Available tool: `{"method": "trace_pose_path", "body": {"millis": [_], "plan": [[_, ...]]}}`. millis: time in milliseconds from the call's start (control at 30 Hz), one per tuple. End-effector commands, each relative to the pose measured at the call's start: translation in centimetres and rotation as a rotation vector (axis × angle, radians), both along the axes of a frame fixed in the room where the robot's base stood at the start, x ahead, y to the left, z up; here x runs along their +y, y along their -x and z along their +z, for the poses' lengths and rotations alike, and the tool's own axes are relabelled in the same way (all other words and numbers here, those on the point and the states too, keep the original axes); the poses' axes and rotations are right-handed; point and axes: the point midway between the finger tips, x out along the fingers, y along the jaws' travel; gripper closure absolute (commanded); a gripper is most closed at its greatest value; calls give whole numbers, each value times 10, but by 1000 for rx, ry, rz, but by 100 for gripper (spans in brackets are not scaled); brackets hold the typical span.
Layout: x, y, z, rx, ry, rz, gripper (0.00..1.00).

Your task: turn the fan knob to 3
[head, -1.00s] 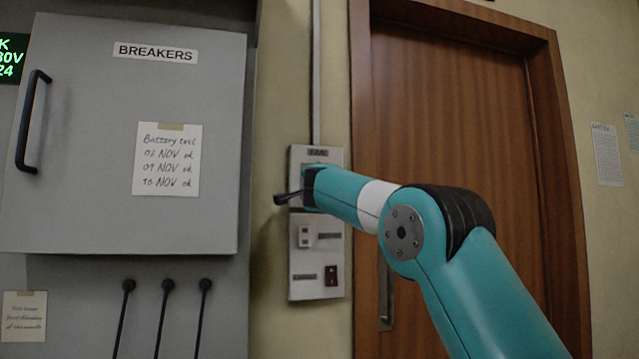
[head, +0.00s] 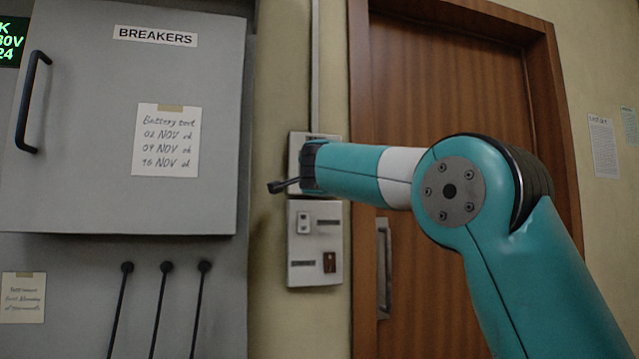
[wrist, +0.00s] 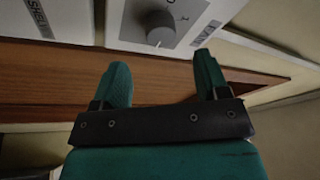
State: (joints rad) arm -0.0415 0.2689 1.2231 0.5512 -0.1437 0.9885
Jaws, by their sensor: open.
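The fan knob (wrist: 160,28) is a round grey knob on a grey plate at the top of the wrist view. A small white mark shows near its lower edge, but I cannot tell which number it is set to. My gripper (wrist: 161,65) is open and empty. Its two green fingers are spread apart below the knob in the wrist view, and no contact shows. In the head view my gripper (head: 305,166) is in front of the upper fan panel (head: 297,142) and hides the knob.
Below the fan panel is a switch plate (head: 315,272) with a white switch and a dark red rocker. A wooden door (head: 455,90) stands right of it.

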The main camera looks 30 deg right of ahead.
Motion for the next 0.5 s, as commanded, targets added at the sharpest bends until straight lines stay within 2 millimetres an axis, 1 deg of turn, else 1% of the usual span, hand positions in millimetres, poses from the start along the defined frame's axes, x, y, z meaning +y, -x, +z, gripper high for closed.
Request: {"method": "trace_pose_path", "body": {"millis": [33,200,333,500], "plan": [[9,13,-7,-1,-1,5,32],[29,49,-15,-2,0,5,32],[41,70,-20,-1,-1,5,32],[50,86,-22,0,-1,2,32]]}}
